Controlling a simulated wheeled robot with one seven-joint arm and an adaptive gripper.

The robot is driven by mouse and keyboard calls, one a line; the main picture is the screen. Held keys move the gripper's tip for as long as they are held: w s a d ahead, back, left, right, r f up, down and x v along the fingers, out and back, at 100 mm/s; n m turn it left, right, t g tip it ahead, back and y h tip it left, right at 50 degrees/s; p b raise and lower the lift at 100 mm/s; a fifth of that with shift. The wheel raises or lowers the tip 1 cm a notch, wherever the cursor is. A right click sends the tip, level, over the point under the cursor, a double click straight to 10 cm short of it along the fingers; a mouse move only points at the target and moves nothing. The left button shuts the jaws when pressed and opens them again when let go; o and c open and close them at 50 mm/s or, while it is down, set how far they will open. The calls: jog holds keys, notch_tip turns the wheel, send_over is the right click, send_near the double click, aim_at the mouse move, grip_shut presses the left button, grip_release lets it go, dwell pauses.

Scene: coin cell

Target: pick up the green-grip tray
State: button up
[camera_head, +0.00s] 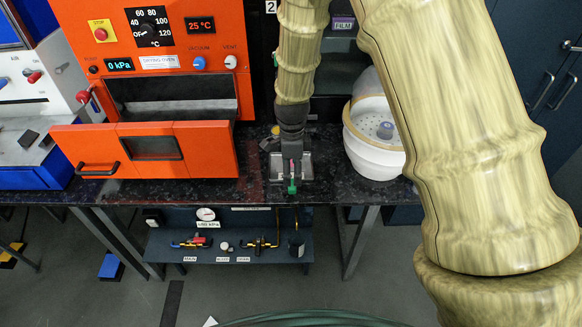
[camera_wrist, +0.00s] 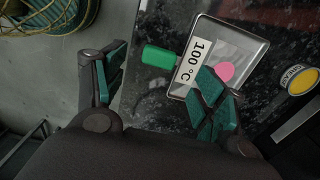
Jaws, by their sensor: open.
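The green-grip tray is a shallow metal tray (camera_wrist: 252,48) with a white "100 °C" label and a pink round spot, seen in the wrist view. Its green grip (camera_wrist: 158,56) points left toward the counter's edge.
The orange drying oven (camera_head: 150,80) stands left, its door front pulled forward. A white round vessel (camera_head: 372,140) stands right. A yellow-topped container (camera_wrist: 300,80) is right of the tray. A lower shelf (camera_head: 225,255) with valves is under the dark counter (camera_head: 250,190).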

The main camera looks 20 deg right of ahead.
aim_at(292, 184)
jog(key=shift+f+p, duration=1.05)
jog(key=shift+f, duration=2)
jog(key=c, duration=1.2)
jog(key=shift+r, duration=0.1)
